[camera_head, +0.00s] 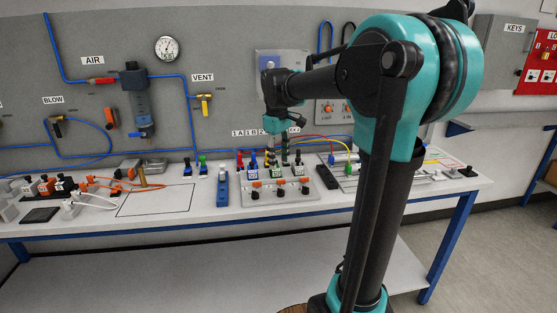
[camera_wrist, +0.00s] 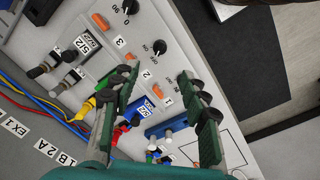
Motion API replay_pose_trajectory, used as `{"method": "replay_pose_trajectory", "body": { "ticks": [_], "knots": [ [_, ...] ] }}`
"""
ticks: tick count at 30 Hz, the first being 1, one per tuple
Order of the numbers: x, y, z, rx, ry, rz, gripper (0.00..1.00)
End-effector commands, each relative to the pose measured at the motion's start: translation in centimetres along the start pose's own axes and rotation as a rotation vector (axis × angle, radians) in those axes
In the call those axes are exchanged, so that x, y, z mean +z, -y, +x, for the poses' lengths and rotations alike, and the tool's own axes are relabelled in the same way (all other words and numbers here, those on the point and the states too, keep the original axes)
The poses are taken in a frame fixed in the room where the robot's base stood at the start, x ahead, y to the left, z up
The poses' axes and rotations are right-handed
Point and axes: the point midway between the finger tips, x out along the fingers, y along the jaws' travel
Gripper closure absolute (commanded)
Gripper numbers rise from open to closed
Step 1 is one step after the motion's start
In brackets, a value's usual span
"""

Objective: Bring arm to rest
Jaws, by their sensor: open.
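My teal and black arm reaches over the workbench from the right in the head view. My gripper (camera_head: 277,155) points down, close above the back part of a grey control panel (camera_head: 295,191). In the wrist view my gripper (camera_wrist: 160,85) shows two dark green fingers spread apart with no object held between them. The grey panel (camera_wrist: 150,28) with knobs, orange parts and number labels lies beneath and beyond the fingers. I cannot tell whether a finger touches any connector. My forearm hides part of the back wall in the head view.
The white bench (camera_head: 215,220) carries a blue bar (camera_head: 222,188), red and yellow cables, and black connectors on the left. An outlined rectangle (camera_head: 155,201) on the bench is bare. A grey wall panel (camera_head: 230,90) with AIR and VENT valves stands behind.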

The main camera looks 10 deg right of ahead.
Motion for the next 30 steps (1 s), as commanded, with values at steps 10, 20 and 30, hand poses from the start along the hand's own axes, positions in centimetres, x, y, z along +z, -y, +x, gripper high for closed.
{"method": "replay_pose_trajectory", "body": {
  "ticks": [10,20,30],
  "knots": [
    [7.1,3.3,8.5,0.045,-0.115,0.278,0.55],
    [17.6,10.4,19.5,0.075,-0.299,0.675,0.55],
    [19.2,11.7,21.1,0.075,-0.333,0.743,0.55]
  ]
}}
